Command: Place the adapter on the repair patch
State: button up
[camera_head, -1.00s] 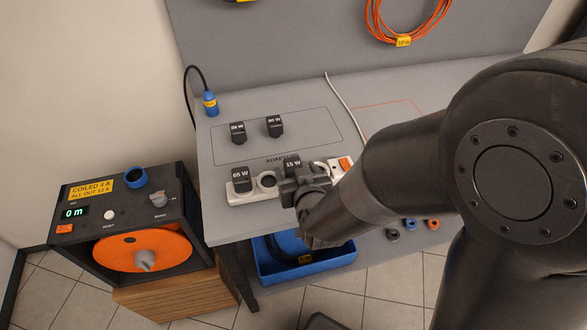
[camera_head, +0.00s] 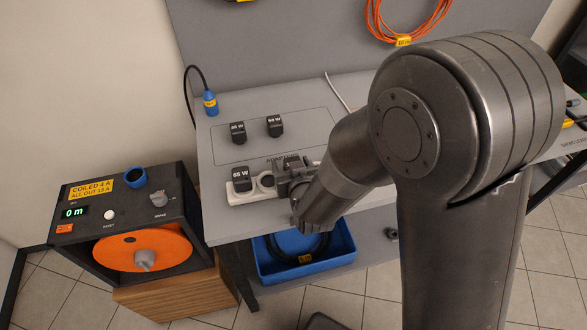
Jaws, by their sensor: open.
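Several black adapters with white wattage labels are on the grey table. Two stand in the outlined area at the back, the left one (camera_head: 238,133) and the right one (camera_head: 275,127). An adapter marked 65 W (camera_head: 241,180) sits on the left end of the white power strip (camera_head: 243,198). My open gripper (camera_head: 292,172) is over the middle of the strip, right of the round socket (camera_head: 266,180). It hides whatever is under it, so I cannot tell if an adapter is between the fingers. No repair patch can be made out; my arm covers the table's right part.
A blue-capped cable (camera_head: 210,104) stands at the table's left back corner. An orange cable reel box (camera_head: 143,251) is at the left. A blue bin (camera_head: 335,262) with a coiled cable sits below the table's front edge. Orange cable (camera_head: 405,20) hangs on the back panel.

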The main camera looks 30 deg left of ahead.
jog(key=shift+c, duration=0.4)
jog(key=c, duration=1.1)
jog(key=shift+r, duration=0.1)
jog(key=shift+c, duration=0.2)
